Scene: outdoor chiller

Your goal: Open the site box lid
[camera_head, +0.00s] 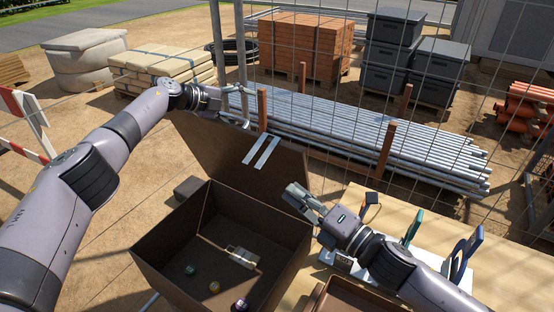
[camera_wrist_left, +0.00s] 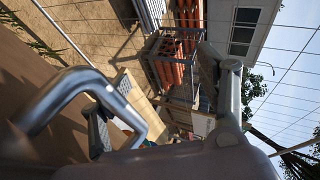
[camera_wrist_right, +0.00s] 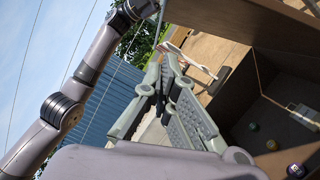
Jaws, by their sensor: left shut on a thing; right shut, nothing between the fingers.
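The brown site box (camera_head: 178,236) stands open, its lid (camera_head: 215,150) raised and tilted up at the back. My left gripper (camera_head: 234,97) is at the lid's top edge, shut on the metal handle, whose bent bar (camera_wrist_left: 62,92) shows large in the left wrist view. My right gripper (camera_head: 296,195) is shut and empty, beside the box's right rear corner and apart from it. The right wrist view shows its fingers (camera_wrist_right: 166,88) together, with the lid (camera_wrist_right: 230,22) and the box interior (camera_wrist_right: 270,120) beyond.
Inside the box lie a pale tagged item (camera_head: 243,257) and several small round things. A wooden table (camera_head: 390,208) with upright tools (camera_head: 412,228) is at right. A wire fence and steel pipes (camera_head: 350,130) stand behind the lid. A grey block (camera_head: 188,187) lies left of the box.

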